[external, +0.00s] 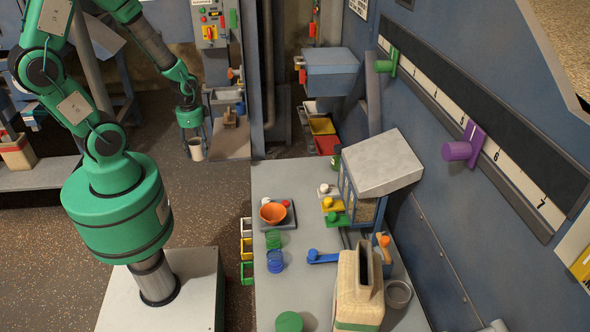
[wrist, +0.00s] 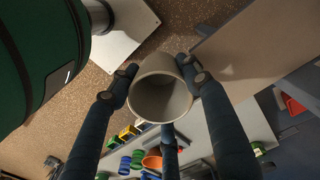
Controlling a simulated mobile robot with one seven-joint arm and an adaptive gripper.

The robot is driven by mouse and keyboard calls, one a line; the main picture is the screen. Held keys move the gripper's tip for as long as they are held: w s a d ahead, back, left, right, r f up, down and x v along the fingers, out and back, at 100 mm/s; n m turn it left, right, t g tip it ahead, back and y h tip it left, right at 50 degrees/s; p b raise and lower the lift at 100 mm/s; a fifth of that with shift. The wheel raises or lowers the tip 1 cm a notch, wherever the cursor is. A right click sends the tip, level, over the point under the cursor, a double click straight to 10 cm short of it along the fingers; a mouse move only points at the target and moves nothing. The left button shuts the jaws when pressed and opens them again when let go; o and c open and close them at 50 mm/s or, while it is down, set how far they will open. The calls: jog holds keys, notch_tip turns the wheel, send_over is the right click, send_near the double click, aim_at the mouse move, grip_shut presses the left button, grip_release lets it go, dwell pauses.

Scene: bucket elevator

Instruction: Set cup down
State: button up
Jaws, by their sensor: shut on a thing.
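The cup (wrist: 160,97) is beige and hollow, and its open mouth faces the wrist camera. My gripper (wrist: 163,85) is shut on it, with a dark finger on each side and another below. In the external view my gripper (external: 191,136) hangs at the end of my green arm. The cup (external: 196,149) shows just under its fingertips, over the floor beside a low ledge at the back. It looks roughly upright there. The cup's underside is hidden in the wrist view.
A grey workbench (external: 300,290) stands to the right, with an orange bowl (external: 272,213), blue and green cups and a beige jug (external: 358,290). A low ledge (external: 229,140) below the control panel (external: 209,22) holds small items. A shelf (external: 50,176) is at left. Speckled floor lies between.

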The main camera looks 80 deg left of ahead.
jog(key=w+d+f, duration=0.1)
jog(key=w+f, duration=0.1)
jog(key=w, duration=0.7)
jog(key=w+f, duration=0.3)
jog(key=w, duration=0.7)
jog(key=w+d+f, duration=0.1)
jog(key=w+f, duration=0.1)
jog(key=w, duration=0.7)
jog(key=shift+w+d+f, duration=0.15)
jog(key=shift+d+f, duration=0.15)
jog(key=shift+f, duration=0.05)
jog(key=shift+b, duration=0.3)
jog(key=w+a, duration=0.1)
jog(key=w, duration=0.4)
jog(key=w+a+f+b, duration=0.1)
jog(key=w+a, duration=0.1)
jog(key=w, duration=0.3)
jog(key=w+a, duration=0.2)
jog(key=w, duration=0.3)
jog(key=shift+a+f+b, duration=0.15)
jog(key=shift+f+b, duration=0.1)
jog(key=shift+b, duration=0.1)
jog(key=shift+c, duration=0.2)
jog(key=shift+f, duration=0.1)
jog(key=shift+f+b, duration=0.4)
jog(key=shift+f, duration=1.25)
jog(key=shift+f, duration=0.2)
